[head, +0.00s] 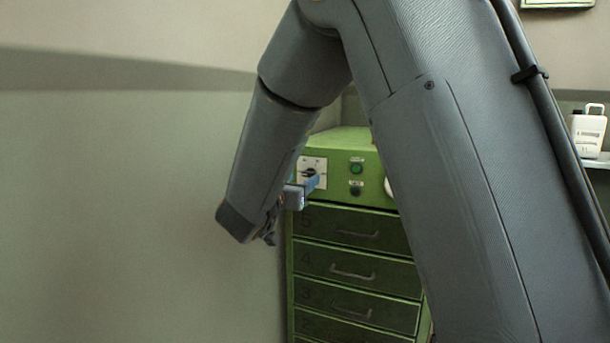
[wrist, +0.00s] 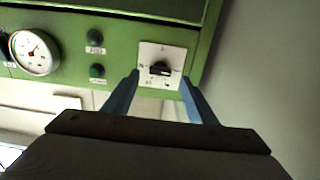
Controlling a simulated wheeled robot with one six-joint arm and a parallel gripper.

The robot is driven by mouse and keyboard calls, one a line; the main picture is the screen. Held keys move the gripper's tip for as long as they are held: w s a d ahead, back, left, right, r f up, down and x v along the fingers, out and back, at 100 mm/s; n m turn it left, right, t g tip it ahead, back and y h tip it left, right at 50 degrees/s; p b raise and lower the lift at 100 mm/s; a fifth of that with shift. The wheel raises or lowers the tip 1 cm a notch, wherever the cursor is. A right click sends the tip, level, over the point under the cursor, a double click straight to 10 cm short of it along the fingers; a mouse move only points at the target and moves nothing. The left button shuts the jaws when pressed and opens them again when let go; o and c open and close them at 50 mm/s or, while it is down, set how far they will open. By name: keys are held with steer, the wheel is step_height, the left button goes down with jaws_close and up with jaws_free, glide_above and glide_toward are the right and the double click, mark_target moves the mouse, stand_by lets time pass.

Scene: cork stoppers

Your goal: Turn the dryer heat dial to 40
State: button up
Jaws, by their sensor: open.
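The heat dial (wrist: 160,70) is a black knob on a white square plate on the green dryer front, with small marks around it that are too blurred to read. In the head view the dial (head: 311,172) shows beside my gripper at the dryer's upper left. My gripper (wrist: 160,84) is open, its two blue fingers on either side of the plate's lower part in the wrist view. In the head view the gripper (head: 307,185) is partly hidden by my wrist. I cannot tell whether the fingers touch the knob or which mark it points to.
The green dryer (head: 350,140) has several drawers below the panel. Two green buttons (head: 356,169) and a round white gauge (wrist: 34,52) are beside the dial. A wall stands close to the dial's side. A white jug (head: 587,131) sits on a shelf at the right.

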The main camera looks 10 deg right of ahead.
mark_target(308, 175)
steer(key=shift+p+x, duration=0.4)
steer(key=shift+x, duration=1.45)
steer(key=c, duration=1.1)
steer(key=m+b, duration=0.5)
steer(key=shift+f+m, duration=0.1)
steer(key=shift+m, duration=0.2)
steer(key=m+b, duration=0.4)
steer(key=shift+m+b, duration=0.9)
steer(key=shift+m, duration=0.1)
